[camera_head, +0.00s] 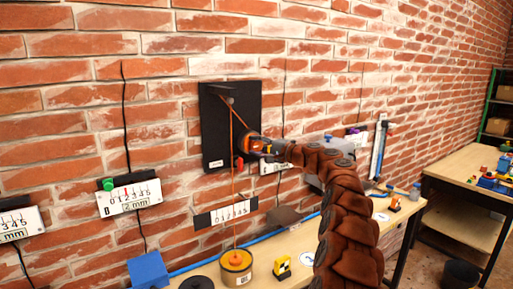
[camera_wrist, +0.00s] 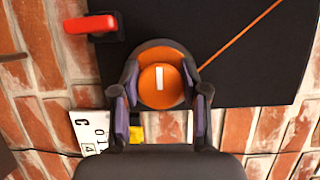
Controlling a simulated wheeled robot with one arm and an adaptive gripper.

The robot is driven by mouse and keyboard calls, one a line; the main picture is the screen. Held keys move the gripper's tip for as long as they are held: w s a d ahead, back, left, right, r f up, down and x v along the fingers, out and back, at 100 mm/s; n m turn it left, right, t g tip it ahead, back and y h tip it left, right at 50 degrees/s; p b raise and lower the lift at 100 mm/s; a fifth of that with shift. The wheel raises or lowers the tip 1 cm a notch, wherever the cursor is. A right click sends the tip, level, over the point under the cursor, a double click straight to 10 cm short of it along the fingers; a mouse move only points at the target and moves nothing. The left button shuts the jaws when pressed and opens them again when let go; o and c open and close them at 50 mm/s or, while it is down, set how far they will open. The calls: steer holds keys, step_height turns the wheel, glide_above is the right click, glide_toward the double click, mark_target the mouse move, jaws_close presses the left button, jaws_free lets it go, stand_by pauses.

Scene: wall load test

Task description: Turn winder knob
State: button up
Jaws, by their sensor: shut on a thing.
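The winder knob (camera_wrist: 161,85) is a round orange knob with a white mark, set in a dark ring on a black wall board (camera_wrist: 240,40). In the wrist view my gripper (camera_wrist: 160,96) has one finger on each side of the knob and is shut on it.
A red lever (camera_wrist: 91,24) sticks out left of the knob. A scale strip (camera_head: 226,213) is on the wall behind the cord. Gauges (camera_head: 129,195) hang on the brick wall.

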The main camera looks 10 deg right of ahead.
steer(key=shift+a, duration=0.1)
stand_by(0.3)
steer(key=o, duration=1.1)
steer(key=shift+o, duration=0.2)
steer(key=shift+s+d+r, duration=0.1)
steer(key=shift+s+d, duration=0.25)
steer(key=shift+d, duration=0.1)
steer(key=v, duration=1.1)
steer(key=shift+a, duration=0.1)
